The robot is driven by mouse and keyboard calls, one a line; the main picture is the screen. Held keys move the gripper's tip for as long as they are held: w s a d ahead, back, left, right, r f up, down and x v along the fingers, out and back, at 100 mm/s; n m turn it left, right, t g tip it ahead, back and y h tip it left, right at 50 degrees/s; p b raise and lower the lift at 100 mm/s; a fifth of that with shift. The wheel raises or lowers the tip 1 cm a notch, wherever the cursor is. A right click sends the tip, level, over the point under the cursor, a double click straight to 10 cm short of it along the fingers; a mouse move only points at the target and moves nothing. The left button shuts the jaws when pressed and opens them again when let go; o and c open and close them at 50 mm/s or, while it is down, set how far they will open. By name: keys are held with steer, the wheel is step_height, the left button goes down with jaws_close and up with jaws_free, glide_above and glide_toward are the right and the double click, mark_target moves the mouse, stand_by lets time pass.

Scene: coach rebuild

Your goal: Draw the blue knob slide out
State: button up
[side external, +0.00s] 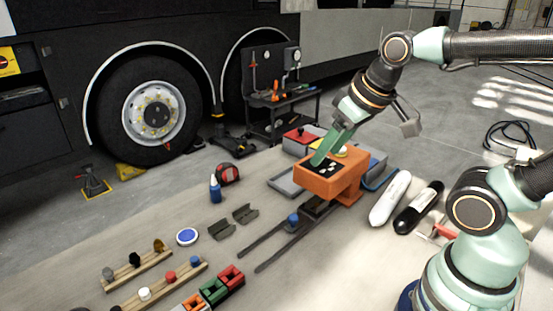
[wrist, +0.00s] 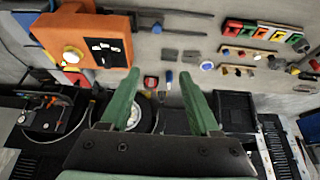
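The blue knob (side external: 293,219) stands on a dark slide at the near left side of the orange box (side external: 347,187). Two thin dark rails run from there toward the lower left. In the wrist view, the orange box (wrist: 85,27) is at the upper left, and a small blue knob (wrist: 157,28) shows beside it on the dark slide. My gripper (side external: 318,160) appears over the box's top in the side view, apart from the knob. In the wrist view my gripper (wrist: 160,76) is open, with nothing between its two green fingers.
A white cylinder (side external: 390,198) and a black one (side external: 419,207) lie right of the box. A blue bottle (side external: 215,189), a tape measure (side external: 228,174) and dark clips (side external: 245,213) lie left. Wooden peg racks (side external: 137,265) and coloured blocks (side external: 214,291) are at the near left.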

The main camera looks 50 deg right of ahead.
steer(key=w+f+m+g, duration=0.1)
steer(key=w+f+g, duration=0.25)
steer(key=w, duration=0.25)
steer(key=m+g, duration=0.1)
steer(key=g, duration=0.1)
glide_above(294, 217)
step_height(294, 217, down, 6)
step_height(294, 217, down, 12)
steer(key=shift+f, duration=0.1)
jaws_close()
stand_by(1.5)
